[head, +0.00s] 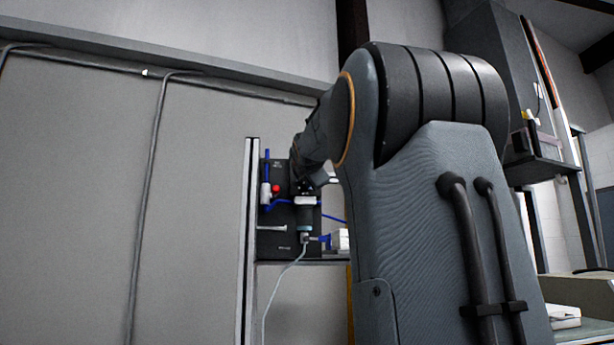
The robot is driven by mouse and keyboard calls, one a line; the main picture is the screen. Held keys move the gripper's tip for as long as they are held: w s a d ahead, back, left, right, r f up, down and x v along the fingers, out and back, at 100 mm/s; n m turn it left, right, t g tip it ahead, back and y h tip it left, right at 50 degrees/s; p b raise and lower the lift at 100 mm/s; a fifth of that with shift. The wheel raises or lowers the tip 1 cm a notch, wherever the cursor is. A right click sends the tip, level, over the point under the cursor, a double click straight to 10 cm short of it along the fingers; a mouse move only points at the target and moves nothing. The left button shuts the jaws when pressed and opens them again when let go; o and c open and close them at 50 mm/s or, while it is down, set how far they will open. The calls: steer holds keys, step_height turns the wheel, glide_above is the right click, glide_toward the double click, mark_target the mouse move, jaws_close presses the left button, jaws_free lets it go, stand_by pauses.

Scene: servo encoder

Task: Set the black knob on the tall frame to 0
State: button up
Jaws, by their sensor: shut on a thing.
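The tall frame (249,240) is an upright metal post with a dark panel (272,245) fixed beside it, near the middle of the head view. My gripper (318,181) is at the upper part of the panel, at the end of my arm, which reaches in from the right. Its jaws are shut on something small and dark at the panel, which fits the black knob. My wrist covers most of the knob, so its marks and setting cannot be read.
A red button (276,188) and blue tubing (266,165) are left of my gripper. Below it are a dark cylinder (304,216) and a hanging pale cable (279,285). A dark cabinet (497,75) hangs at the upper right.

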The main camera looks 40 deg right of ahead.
stand_by(0.4)
steer(key=o, duration=1)
steer(key=shift+o, duration=0.2)
steer(key=b+v, duration=0.2)
steer(key=v, duration=0.5)
steer(key=shift+s+a, duration=0.25)
steer(key=shift+s, duration=0.05)
